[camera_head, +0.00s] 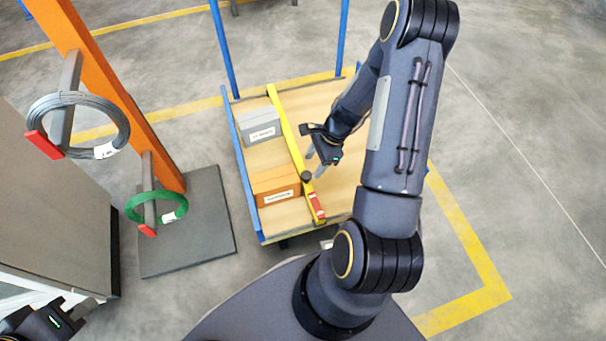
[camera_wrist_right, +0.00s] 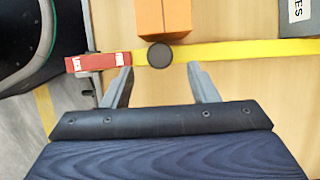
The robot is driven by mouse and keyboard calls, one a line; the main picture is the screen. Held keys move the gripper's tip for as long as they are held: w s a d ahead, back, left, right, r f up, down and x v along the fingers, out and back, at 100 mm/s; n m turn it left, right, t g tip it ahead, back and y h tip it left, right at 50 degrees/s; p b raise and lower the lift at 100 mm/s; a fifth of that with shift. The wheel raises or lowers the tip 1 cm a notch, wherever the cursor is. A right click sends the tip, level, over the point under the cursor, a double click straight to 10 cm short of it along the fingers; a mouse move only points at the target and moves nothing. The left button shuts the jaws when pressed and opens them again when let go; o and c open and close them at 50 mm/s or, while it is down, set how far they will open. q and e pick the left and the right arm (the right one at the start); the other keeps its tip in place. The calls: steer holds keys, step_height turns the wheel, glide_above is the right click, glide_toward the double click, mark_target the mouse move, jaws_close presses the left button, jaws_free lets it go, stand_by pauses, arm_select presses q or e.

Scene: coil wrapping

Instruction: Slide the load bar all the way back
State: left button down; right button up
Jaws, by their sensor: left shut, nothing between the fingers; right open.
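The yellow load bar (camera_head: 286,130) lies across the cart deck, with a red end block (camera_head: 317,206) at its near end and a dark round knob (camera_head: 306,176) close to that end. My right gripper (camera_head: 315,164) is open at the bar's right side, near the knob. In the right wrist view the bar (camera_wrist_right: 250,50) crosses the picture; the knob (camera_wrist_right: 160,55) lies between and just beyond the open fingertips (camera_wrist_right: 160,72), with nothing held. My left gripper (camera_head: 76,311) is partly cut off at the bottom left corner, shut and empty, far from the bar.
An orange box (camera_head: 275,185) and a grey box (camera_head: 260,127) stand on the cart (camera_head: 258,157) left of the bar. The deck right of the bar looks bare. Blue posts rise at the cart's far end. An orange rack (camera_head: 110,90) holds a grey coil (camera_head: 122,122) and a green coil (camera_head: 133,204).

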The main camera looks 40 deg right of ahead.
mark_target(307, 174)
steer(key=b+x, duration=0.1)
steer(key=x, duration=0.4)
steer(key=shift+b, duration=0.3)
steer(key=shift+d, duration=0.1)
jaws_close()
